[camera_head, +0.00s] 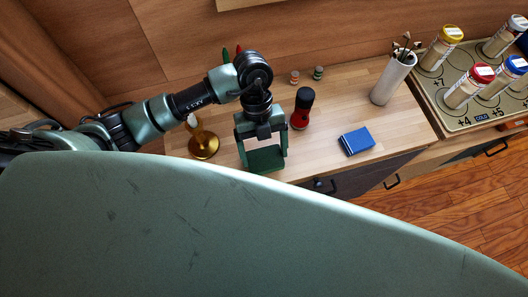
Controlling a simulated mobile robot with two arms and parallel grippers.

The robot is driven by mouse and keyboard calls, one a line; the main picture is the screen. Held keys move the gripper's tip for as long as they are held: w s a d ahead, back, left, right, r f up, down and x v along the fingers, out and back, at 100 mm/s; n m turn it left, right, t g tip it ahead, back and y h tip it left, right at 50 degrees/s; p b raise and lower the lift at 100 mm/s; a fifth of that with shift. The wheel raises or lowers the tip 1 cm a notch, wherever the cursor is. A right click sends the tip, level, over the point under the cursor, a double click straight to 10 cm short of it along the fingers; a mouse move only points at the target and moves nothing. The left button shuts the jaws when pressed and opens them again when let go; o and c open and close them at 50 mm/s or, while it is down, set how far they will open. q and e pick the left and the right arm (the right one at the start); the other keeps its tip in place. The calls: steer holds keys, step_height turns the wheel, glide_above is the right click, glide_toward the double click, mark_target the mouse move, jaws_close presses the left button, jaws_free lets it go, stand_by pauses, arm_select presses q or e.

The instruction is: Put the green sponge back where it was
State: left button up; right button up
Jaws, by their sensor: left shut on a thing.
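My left gripper (264,160) comes in from the left and points down at the wooden counter top, near its front edge. It is shut on the green sponge (266,161), a dark green block that shows between the two fingers. The sponge's colour is close to that of the gripper, so its outline is hard to make out. I cannot tell whether it touches the counter. My right gripper is not in view.
A red and black mill (301,109) stands just right of the gripper, and a brass candle holder (204,146) stands left. A blue box (357,141) lies farther right. A white utensil holder (393,79) and a tray of jars (470,125) are beyond.

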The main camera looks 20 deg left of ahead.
arm_select(q)
step_height(320, 180, down, 2)
steer(key=o, duration=1)
steer(key=shift+o, duration=0.2)
steer(key=b+v, duration=0.2)
steer(key=v, duration=1)
steer(key=shift+s+d, duration=0.1)
